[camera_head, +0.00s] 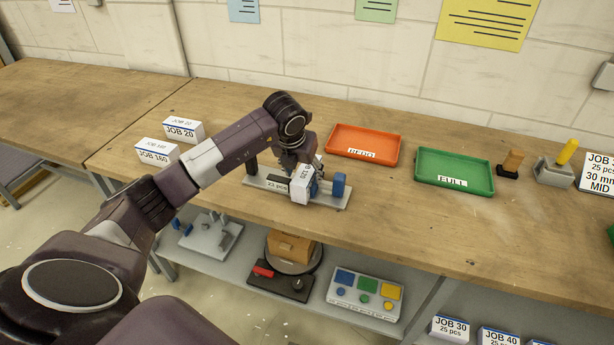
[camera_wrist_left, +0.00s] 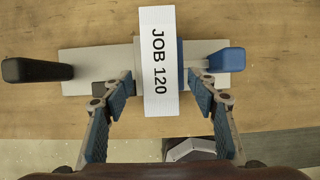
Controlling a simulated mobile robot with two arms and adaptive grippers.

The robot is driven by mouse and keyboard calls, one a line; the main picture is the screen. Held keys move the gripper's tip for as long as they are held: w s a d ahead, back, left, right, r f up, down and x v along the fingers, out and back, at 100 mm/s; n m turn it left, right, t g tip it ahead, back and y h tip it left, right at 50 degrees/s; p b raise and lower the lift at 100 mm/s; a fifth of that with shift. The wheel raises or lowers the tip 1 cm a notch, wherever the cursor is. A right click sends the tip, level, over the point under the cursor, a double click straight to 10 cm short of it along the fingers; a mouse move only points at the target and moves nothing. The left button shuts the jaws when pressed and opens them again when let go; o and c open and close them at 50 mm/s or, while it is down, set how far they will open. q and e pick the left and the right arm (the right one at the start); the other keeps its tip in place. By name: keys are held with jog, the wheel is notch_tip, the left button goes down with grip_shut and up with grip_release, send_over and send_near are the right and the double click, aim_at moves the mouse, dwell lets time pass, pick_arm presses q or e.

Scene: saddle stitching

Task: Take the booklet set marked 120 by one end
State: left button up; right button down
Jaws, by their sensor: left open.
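The booklet set marked JOB 120 (camera_wrist_left: 160,62) is a white block that stands between the two fingers in the left wrist view. In the head view the set (camera_head: 302,184) rests on a grey jig (camera_head: 261,182) with a 23 pcs label. My left gripper (camera_wrist_left: 160,88) is open, with a blue-padded finger on each side of the set's near end and a gap to each. In the head view the left gripper (camera_head: 303,167) is right over the set and hides part of it. My right gripper is not in view.
The jig has a black post and a blue block (camera_head: 339,185). An orange REDO tray (camera_head: 363,145) and a green FULL tray (camera_head: 455,173) lie to the right. JOB 20 (camera_head: 184,130) and JOB 160 (camera_head: 157,152) sets stand left. The table's front edge is close to the jig.

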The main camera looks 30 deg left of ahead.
pick_arm(q)
grip_shut()
jog(key=shift+r, duration=0.1)
jog(key=shift+r, duration=0.1)
dwell(0.3)
